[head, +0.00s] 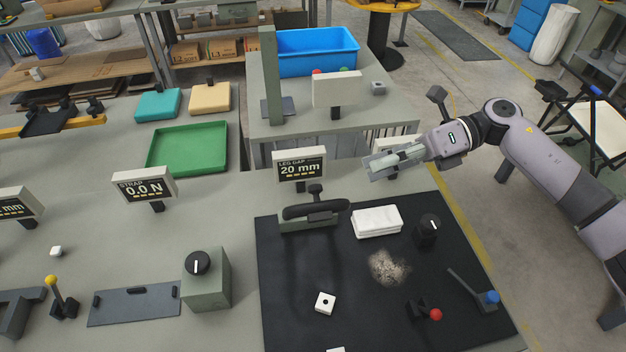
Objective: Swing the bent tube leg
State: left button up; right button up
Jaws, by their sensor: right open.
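My right gripper (376,167) reaches in from the right and points left, past the back right of the black mat. It is open, with nothing seen between its fingers. A dark curved bar (315,210) rests across a grey block near the mat's back edge, left of the gripper and apart from it. Behind it a sign (299,167) reads LEG GAP 20 mm. A folding lounger (590,125) with a pale panel and dark tube frame stands at the far right, partly cut off. I cannot tell for sure which part is the bent tube leg. My left gripper is not in view.
The black mat (290,300) holds folded white cloths (377,221), a dark knob (427,231), a red-knobbed lever (428,312) and a blue-knobbed lever (484,299). A green tray (188,148) lies to the left. A blue bin (316,52) stands at the back.

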aim_at(319, 186)
jog(key=p+x, duration=0.4)
jog(key=x, duration=0.7)
jog(key=shift+a+r, duration=0.1)
jog(key=shift+a, duration=0.25)
jog(key=shift+s+a, duration=0.2)
jog(key=shift+a, duration=0.25)
jog(key=shift+c, duration=1.2)
grip_shut()
